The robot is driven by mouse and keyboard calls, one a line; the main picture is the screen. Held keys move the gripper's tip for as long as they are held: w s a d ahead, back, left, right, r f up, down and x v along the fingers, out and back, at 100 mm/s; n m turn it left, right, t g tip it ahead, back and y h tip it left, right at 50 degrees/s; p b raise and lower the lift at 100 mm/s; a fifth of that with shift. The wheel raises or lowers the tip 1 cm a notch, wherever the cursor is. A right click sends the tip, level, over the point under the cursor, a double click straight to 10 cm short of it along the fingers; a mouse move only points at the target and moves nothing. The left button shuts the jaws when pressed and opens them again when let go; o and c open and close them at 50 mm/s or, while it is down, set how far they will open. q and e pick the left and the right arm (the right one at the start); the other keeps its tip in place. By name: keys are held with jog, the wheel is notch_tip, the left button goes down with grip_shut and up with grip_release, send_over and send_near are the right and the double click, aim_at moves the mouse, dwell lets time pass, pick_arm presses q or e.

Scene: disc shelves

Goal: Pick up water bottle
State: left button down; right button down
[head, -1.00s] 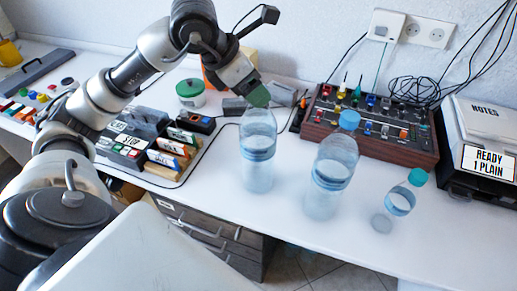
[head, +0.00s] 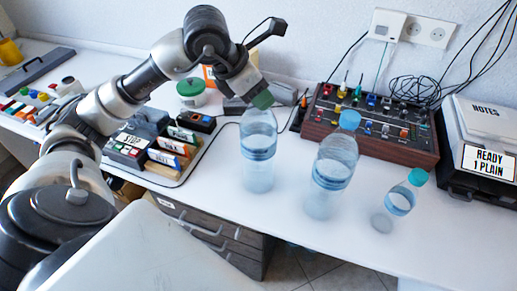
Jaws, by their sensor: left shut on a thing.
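Three clear water bottles stand on the white table in the head view. The left bottle (head: 258,150) has a green cap and a blue band. My left gripper (head: 262,98) comes down from above and is shut on this bottle at its cap; its fingers are partly hidden. The bottle is upright, and I cannot tell whether its base touches the table. The middle bottle (head: 331,170) has a blue cap and stands to its right. A smaller bottle (head: 402,201) with a teal cap is tilted at the right. My right gripper is not in view.
A wooden-sided control panel (head: 375,128) with knobs and cables stands behind the bottles. A black and white machine (head: 480,150) is at the far right. A tray of labelled cartridges (head: 165,150) and a green-lidded jar (head: 191,92) are on the left. The table front is clear.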

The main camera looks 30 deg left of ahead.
pick_arm(q)
jog(key=shift+r, duration=0.15)
jog(key=shift+r, duration=0.1)
